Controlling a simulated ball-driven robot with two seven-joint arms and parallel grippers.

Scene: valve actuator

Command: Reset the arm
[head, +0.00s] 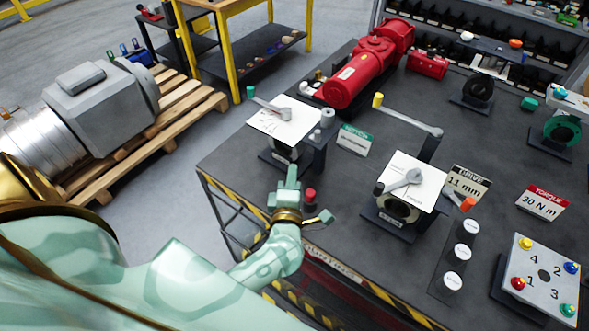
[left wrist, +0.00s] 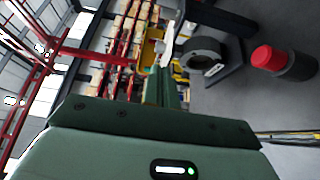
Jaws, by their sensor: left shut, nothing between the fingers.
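My left gripper (head: 291,172) is shut and empty, its pale green fingers pointing up at the table's near left edge. It is just in front of a valve unit with a white plate (head: 283,118) and a grey lever with a green knob (head: 251,92). In the left wrist view the shut fingers (left wrist: 164,85) are beside a dark round valve body (left wrist: 202,58). A red-topped black post (head: 310,196) is just right of the gripper; it also shows in the left wrist view (left wrist: 268,58). My right gripper is not in view.
Another valve unit (head: 408,180) with a grey lever and orange knob stands further right, near several white-capped cylinders (head: 460,255). A numbered button panel (head: 543,275) is at the right. A red actuator (head: 370,65) lies behind. A pallet (head: 185,110) with a motor is left.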

